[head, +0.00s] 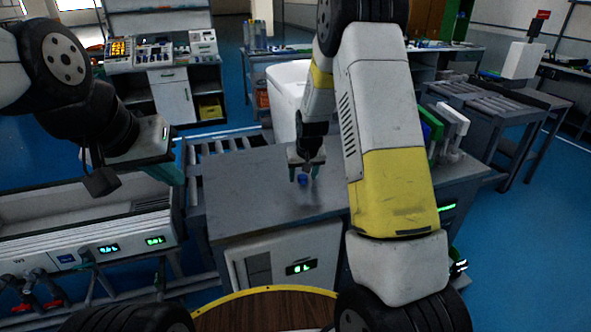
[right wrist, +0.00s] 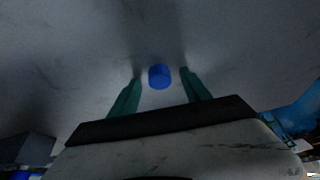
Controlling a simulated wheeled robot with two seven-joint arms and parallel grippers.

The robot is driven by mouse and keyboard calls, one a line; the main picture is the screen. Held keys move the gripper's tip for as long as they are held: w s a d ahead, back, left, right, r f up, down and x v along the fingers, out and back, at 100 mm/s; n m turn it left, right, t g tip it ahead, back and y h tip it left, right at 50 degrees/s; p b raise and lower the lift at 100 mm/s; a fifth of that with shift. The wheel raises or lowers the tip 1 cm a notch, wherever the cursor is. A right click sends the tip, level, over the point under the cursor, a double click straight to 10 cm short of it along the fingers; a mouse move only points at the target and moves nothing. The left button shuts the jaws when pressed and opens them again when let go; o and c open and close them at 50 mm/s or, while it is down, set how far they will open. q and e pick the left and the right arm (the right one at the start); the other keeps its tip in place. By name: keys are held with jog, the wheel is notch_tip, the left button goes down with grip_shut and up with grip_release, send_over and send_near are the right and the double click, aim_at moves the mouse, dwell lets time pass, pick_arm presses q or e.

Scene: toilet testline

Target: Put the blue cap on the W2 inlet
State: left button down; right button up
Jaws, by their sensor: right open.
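The blue cap (head: 303,180) is on the grey tabletop (head: 245,205) in the middle of the head view. My right gripper (head: 306,173) is over it with its fingers pointing down. In the right wrist view the blue cap (right wrist: 159,76) shows between and just beyond the two green fingertips (right wrist: 162,80), which are apart and do not visibly touch it. My left gripper (head: 172,170) is at the left, above the white panel unit, its finger gap unclear. Pipe fittings with red and blue parts (head: 28,295) show at lower left; I cannot tell which is the W2 inlet.
The white panel unit (head: 120,225) with green displays stands left of the table. A white bin-like object (head: 287,85) stands at the table's back. Green, blue and white upright pieces (head: 440,130) are at its right. My right arm covers the table's right part.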

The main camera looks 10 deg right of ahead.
jog(key=shift+c, duration=0.3)
grip_shut()
